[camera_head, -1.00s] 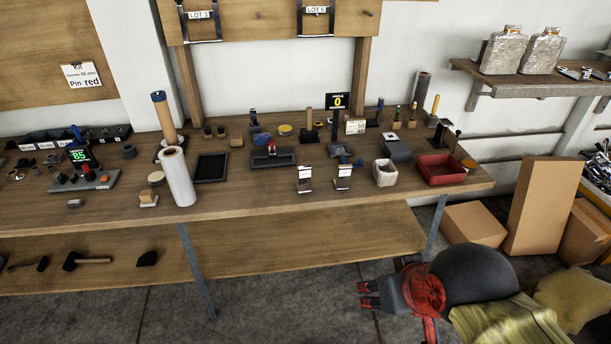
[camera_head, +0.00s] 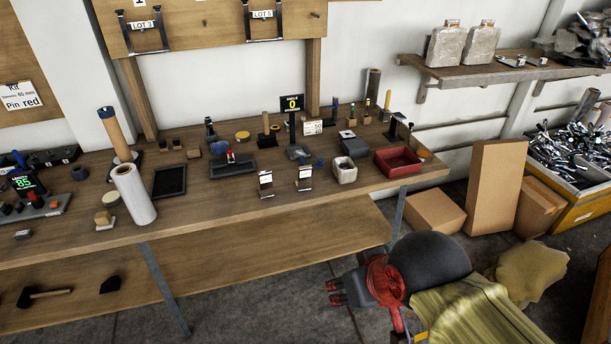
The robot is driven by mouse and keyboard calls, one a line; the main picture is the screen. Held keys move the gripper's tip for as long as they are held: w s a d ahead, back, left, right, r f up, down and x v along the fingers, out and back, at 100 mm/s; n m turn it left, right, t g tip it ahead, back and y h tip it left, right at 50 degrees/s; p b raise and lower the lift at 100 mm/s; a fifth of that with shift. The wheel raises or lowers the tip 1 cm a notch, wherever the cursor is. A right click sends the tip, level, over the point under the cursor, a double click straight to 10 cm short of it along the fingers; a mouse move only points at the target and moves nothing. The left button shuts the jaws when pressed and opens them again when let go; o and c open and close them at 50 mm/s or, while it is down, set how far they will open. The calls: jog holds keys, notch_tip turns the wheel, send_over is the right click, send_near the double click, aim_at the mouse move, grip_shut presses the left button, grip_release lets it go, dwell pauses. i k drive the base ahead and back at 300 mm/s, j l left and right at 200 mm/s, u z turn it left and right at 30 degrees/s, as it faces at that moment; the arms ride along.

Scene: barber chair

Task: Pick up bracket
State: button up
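I cannot tell for certain which object is the bracket. Small metallic pieces (camera_head: 513,62) lie on the wall shelf at the upper right, too small to make out. Two small upright holders with white labels stand near the workbench's front edge, a left one (camera_head: 265,184) and a right one (camera_head: 304,179). My gripper (camera_head: 333,292) is at the lower middle, in front of the bench and away from everything on it.
Cardboard boxes (camera_head: 497,185) stand right of the bench.

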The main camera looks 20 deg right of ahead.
aim_at(265, 189)
jog(key=i+u, duration=0.25)
jog(key=i, duration=0.4)
jog(key=i+u, duration=0.3)
jog(key=i, duration=0.35)
